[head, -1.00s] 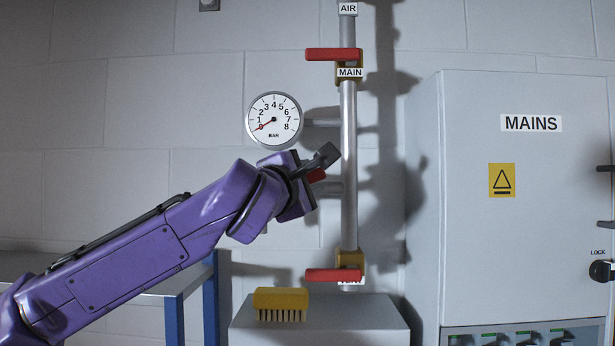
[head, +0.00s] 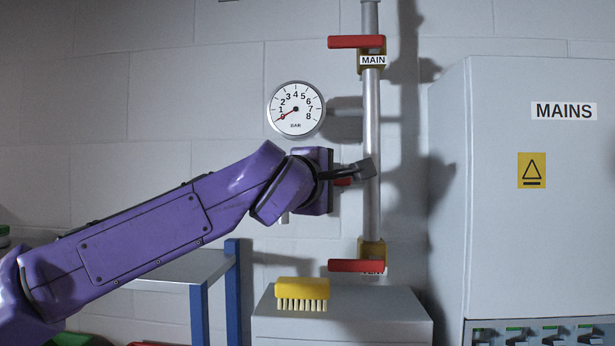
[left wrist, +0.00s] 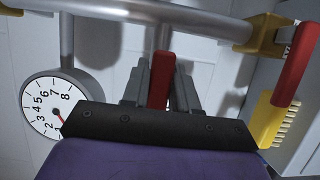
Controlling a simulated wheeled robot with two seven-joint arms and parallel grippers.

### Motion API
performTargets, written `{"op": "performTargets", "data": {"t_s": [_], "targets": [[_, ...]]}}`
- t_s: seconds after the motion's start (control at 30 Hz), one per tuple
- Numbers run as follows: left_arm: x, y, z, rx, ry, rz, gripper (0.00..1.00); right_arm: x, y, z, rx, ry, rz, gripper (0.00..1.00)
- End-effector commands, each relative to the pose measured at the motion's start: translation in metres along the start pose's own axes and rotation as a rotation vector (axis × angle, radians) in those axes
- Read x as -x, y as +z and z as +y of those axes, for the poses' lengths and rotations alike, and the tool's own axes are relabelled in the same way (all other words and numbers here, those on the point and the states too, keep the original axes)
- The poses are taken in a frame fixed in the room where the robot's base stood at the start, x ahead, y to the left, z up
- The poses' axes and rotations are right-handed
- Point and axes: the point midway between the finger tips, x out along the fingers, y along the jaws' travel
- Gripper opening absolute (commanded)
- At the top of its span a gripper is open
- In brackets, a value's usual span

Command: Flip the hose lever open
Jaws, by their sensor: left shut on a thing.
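My left gripper (head: 356,172) is at the middle of the vertical grey pipe (head: 372,110), pointing right. It is shut on a red lever (left wrist: 161,80), which stands between the two grey fingers in the left wrist view. In the head view only a bit of this red lever (head: 343,182) shows, below the fingers. No label on it can be read, as the gripper covers that spot. A red MAIN lever (head: 354,42) above and another red lever (head: 354,265) below both point left from the pipe. The lower lever partly covers its label. My right gripper is in neither view.
A gauge (head: 296,109) with its needle near 0 hangs left of the pipe. A yellow brush (head: 302,292) lies on a grey box (head: 365,315) below. The MAINS cabinet (head: 490,190) stands to the right. A metal table (head: 185,266) is at lower left.

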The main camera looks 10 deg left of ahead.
Motion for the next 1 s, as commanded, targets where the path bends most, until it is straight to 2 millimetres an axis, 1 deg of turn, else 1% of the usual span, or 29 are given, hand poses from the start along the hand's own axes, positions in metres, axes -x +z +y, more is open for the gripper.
{"op": "performTargets", "data": {"t_s": [0.27,0.3,0.33,0.37,0.6,0.67,0.77,0.9,1.0], "targets": [[-0.001,0.001,0.0,-0.01,0.001,-0.001,0.0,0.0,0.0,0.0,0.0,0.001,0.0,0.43],[-0.001,0.0,0.0,-0.009,0.001,-0.001,0.38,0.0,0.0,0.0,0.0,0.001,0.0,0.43],[-0.001,0.0,0.0,-0.009,0.001,-0.001,0.48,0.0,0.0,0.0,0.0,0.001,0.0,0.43],[-0.001,0.0,0.0,-0.009,0.001,-0.001,0.49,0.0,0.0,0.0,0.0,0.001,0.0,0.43],[0.0,-0.001,0.0,-0.007,0.001,0.001,0.49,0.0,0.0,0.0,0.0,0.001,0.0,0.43],[0.003,-0.001,-0.001,-0.006,0.002,0.001,0.49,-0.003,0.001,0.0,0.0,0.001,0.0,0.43],[0.018,-0.001,-0.004,-0.005,0.003,0.001,0.49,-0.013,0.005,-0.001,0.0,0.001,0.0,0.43],[0.053,-0.001,-0.006,-0.006,0.005,0.001,0.49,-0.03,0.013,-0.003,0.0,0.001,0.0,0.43],[0.075,-0.001,-0.005,-0.007,0.004,0.001,0.49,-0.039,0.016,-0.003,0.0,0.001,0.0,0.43]]}}
